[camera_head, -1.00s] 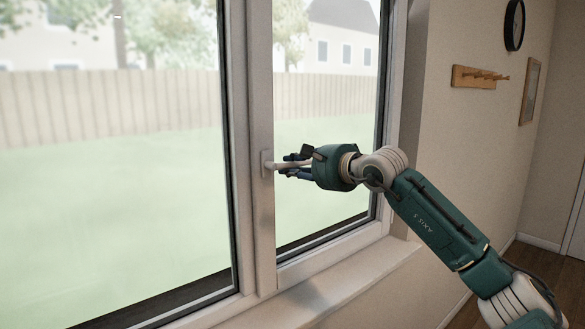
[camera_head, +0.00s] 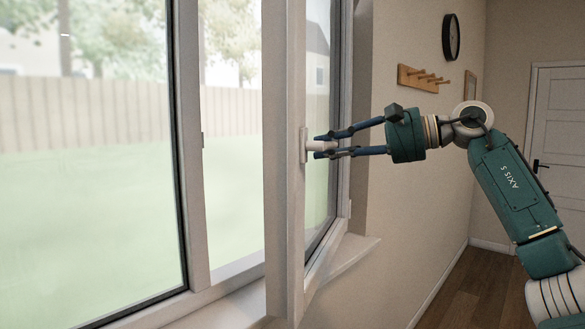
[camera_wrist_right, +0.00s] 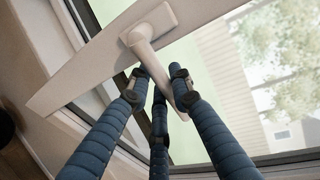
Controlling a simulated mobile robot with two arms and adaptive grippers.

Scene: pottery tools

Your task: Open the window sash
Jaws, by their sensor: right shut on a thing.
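The window sash (camera_head: 285,200) stands swung inward, away from its frame (camera_head: 190,180), with a wide gap on its left side. Its white handle (camera_head: 322,146) sticks out to the right, roughly level. In the right wrist view the handle (camera_wrist_right: 152,52) runs from its round base on the sash down between my fingers. My right gripper (camera_head: 320,147) has its blue fingers shut on the handle; they also show in the right wrist view (camera_wrist_right: 160,85). My left gripper is not in view.
The fixed window pane (camera_head: 90,180) is on the left. The sill (camera_head: 350,258) runs under the sash. A peg rack (camera_head: 422,78) and a clock (camera_head: 451,37) hang on the right wall. A door (camera_head: 555,140) stands at the far right. The floor (camera_head: 460,285) in view looks clear.

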